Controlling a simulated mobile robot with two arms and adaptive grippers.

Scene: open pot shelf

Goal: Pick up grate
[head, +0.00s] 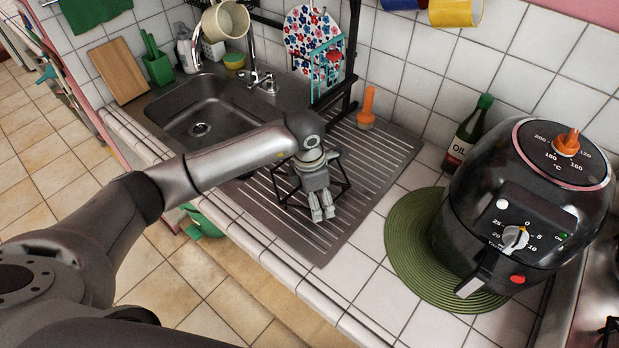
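A thin black frame of bars (345,187), which looks like the grate, is at the ribbed metal drainboard (361,160) beside the sink. My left gripper (322,214) reaches over it from the left, pointing down. Its two grey fingers are close together, at the near side of the frame. Part of the frame is hidden behind the gripper. I cannot tell whether the fingers hold a bar, or whether the frame touches the drainboard. My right gripper is not in view.
The sink (205,122) lies left of the drainboard. An orange-handled plunger-like item (367,106) stands at the back. A black air fryer (525,205) on a green round mat (412,232) and an oil bottle (468,130) stand right. White tiles between are clear.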

